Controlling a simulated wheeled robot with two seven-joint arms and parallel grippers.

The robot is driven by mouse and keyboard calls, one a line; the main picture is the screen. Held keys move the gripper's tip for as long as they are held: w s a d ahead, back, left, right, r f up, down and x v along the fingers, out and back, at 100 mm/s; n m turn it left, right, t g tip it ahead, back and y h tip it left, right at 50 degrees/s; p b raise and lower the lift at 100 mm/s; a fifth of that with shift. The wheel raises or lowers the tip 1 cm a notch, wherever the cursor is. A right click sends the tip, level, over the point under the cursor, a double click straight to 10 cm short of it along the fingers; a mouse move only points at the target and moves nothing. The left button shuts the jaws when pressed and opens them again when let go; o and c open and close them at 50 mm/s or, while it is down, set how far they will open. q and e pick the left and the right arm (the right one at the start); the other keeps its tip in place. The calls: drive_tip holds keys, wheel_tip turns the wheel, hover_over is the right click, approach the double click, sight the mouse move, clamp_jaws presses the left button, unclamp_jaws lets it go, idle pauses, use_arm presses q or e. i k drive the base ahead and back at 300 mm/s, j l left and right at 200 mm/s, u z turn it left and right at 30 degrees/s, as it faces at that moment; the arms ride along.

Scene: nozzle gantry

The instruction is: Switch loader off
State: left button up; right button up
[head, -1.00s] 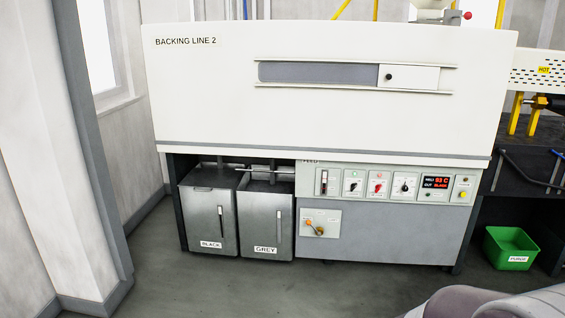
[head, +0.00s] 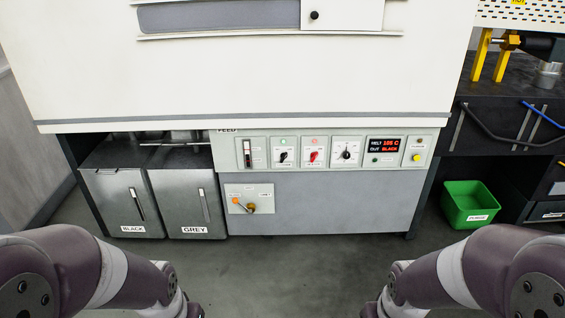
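The control panel (head: 338,151) runs along the front of the machine, under the white housing. It carries a black-knobbed switch (head: 283,156) and a red-knobbed switch (head: 314,156), each with a small lamp above. Left of them is a slotted slider (head: 247,154); right of them is a black dial (head: 346,153). The small labels are too blurred to tell which control is the loader's. A display (head: 383,146) glows red, with MELT and OUT lines. My two arms enter at the bottom corners, well short of the panel; neither gripper shows.
Grey bins marked BLACK (head: 114,190) and GREY (head: 180,180) stand at lower left. A green bin (head: 470,204) stands at right. The floor (head: 290,275) before the machine looks clear.

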sight(284, 155)
drive_tip(key=i+z, duration=0.25)
drive_tip(key=i, duration=0.2)
drive_tip(key=i+j+z, duration=0.25)
drive_tip(key=i, duration=0.2)
drive_tip(key=i+j+z, duration=0.15)
drive_tip(key=i+z, duration=0.15)
drive_tip(key=i, duration=0.15)
drive_tip(key=i+j+z, duration=0.25)
drive_tip(key=i+j, duration=0.05)
drive_tip(key=i, duration=0.1)
